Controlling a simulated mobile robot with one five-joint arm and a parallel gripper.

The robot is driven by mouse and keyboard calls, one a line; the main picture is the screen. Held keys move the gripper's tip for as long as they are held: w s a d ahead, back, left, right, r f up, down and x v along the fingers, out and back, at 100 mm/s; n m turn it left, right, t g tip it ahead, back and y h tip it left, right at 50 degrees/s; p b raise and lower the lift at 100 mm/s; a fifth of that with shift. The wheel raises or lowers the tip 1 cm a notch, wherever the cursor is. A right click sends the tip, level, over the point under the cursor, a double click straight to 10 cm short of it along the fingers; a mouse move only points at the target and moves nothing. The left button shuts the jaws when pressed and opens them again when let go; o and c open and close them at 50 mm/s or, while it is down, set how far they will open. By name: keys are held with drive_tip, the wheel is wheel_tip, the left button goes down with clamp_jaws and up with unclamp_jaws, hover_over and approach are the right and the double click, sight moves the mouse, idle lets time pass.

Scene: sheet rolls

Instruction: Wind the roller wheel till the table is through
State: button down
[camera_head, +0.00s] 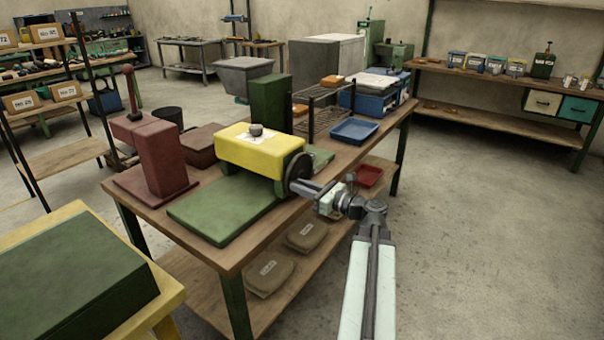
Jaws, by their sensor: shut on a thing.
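The sheet rolls stand on a wooden workbench, with a yellow housing (240,152) across the top. The dark roller wheel (296,170) is on the housing's right end. A flat green table (222,208) lies under the housing. Most of it sticks out on the near left side, and a small green part (321,157) shows on the far side. My gripper (308,187) reaches in from the right at the wheel's lower edge. It is shut on what appears to be the wheel's handle, which its fingers mostly hide.
A dark red press (163,155) stands left of the rolls on the workbench (228,255). A black wire rack (325,112) and a blue tray (354,130) sit behind. A yellow-edged bench (165,290) is at front left. The floor (480,240) on the right is clear.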

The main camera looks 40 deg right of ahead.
drive_tip(key=shift+d+r+p, duration=0.2)
drive_tip(key=shift+r+p, duration=0.35)
drive_tip(key=shift+r, duration=0.45)
drive_tip(key=shift+d+f, duration=0.15)
drive_tip(key=shift+d, duration=0.05)
drive_tip(key=c, duration=0.8)
unclamp_jaws()
drive_tip(key=shift+w+d+f, duration=0.1)
drive_tip(key=shift+d+f, duration=0.05)
drive_tip(key=shift+d, duration=0.05)
drive_tip(key=shift+c, duration=0.2)
drive_tip(key=o, duration=0.6)
drive_tip(key=shift+a, duration=0.15)
drive_tip(key=shift+o, duration=0.2)
